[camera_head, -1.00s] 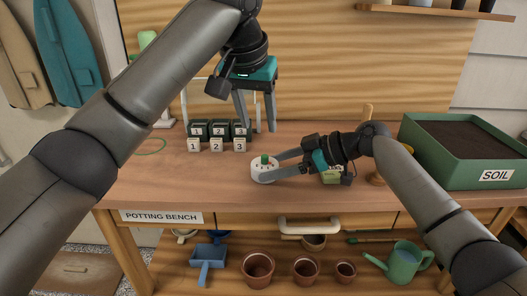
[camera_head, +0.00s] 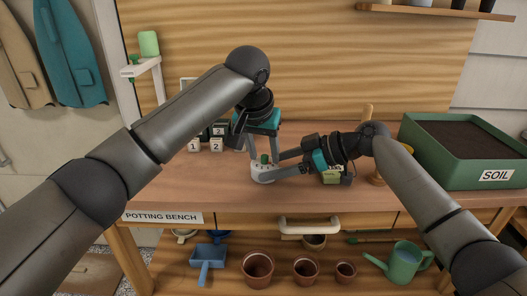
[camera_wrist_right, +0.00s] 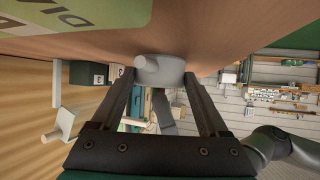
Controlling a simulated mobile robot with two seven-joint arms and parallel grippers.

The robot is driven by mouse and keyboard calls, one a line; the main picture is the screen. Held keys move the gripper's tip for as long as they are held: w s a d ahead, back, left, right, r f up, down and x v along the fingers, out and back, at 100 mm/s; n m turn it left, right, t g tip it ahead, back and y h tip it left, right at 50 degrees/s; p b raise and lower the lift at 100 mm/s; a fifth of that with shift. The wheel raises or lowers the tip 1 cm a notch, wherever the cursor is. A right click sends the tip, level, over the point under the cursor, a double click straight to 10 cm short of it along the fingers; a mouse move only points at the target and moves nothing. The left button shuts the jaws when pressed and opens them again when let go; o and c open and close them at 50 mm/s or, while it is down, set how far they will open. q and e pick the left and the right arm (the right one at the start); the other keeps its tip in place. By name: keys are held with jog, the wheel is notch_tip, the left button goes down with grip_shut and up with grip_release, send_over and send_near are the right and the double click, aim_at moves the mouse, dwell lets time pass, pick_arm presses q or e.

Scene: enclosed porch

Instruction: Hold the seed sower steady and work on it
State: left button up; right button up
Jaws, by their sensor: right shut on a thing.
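White number blocks (camera_head: 216,145) and dark green blocks (camera_head: 218,130) stand behind left, partly hidden by my left arm. A green soil box (camera_head: 460,175) is at the right. A green labelled packet (camera_head: 334,176) lies behind my right gripper. Pots (camera_head: 257,270) stand on the lower shelf.

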pick_arm(q)
grip_shut()
jog(key=shift+m, duration=0.4)
jog(key=m+h, duration=0.1)
jog(key=m, duration=0.1)
jog(key=shift+a+m+g, duration=0.15)
jog(key=shift+m+g, duration=0.15)
jog(key=shift+w+a+m+g+h, duration=0.1)
jog(key=shift+m+g+h, duration=0.25)
jog(key=shift+m, duration=0.75)
jog(key=shift+w+m+g+h, duration=0.1)
jog(key=shift+m+g+h, duration=0.2)
jog(key=shift+m, duration=0.8)
jog(key=shift+o, duration=0.4)
grip_release()
jog(key=shift+r, duration=0.1)
